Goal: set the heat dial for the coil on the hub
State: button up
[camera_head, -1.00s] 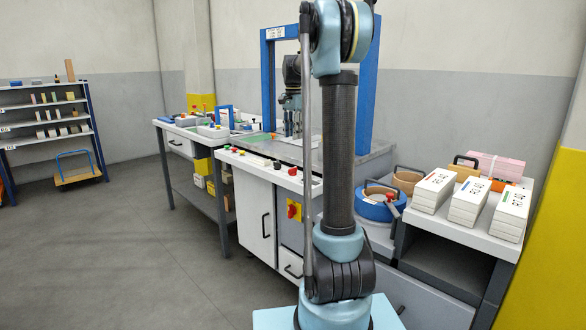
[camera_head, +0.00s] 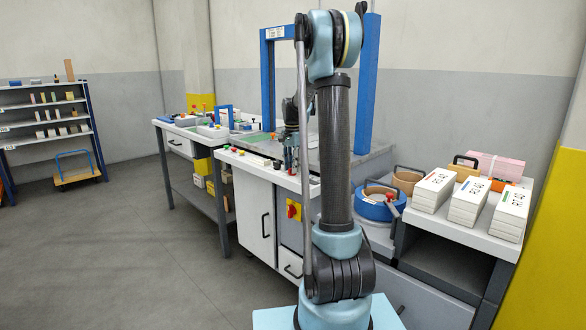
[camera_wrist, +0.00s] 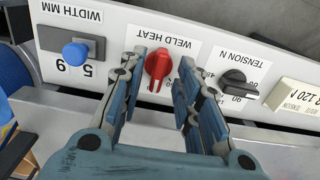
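The red WELD HEAT dial (camera_wrist: 158,65) sits on the white panel (camera_wrist: 125,14), its white pointer line toward the lower part of the wrist view. My gripper (camera_wrist: 162,60) is open and empty, one finger on each side of the dial in that view. Whether a finger touches it I cannot tell. In the head view my gripper (camera_head: 290,160) is low over the front panel, partly hidden by my arm. A blue coil (camera_head: 374,207) lies to the right of my arm; part of a blue thing shows at the wrist view's left edge.
A blue WIDTH MM slider (camera_wrist: 76,53) lies left of the dial and a black TENSION N dial (camera_wrist: 236,84) right of it. A cream card (camera_wrist: 298,98) lies further right. White boxes (camera_head: 470,200) stand on the right bench. A blue frame (camera_head: 368,90) rises behind.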

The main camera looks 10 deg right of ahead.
jog(key=shift+f, duration=0.1)
jog(key=shift+c, duration=0.6)
grip_shut()
jog(key=shift+w+n, duration=0.1)
jog(key=shift+n, duration=0.2)
jog(key=n, duration=0.8)
jog(key=shift+o, duration=0.6)
grip_release()
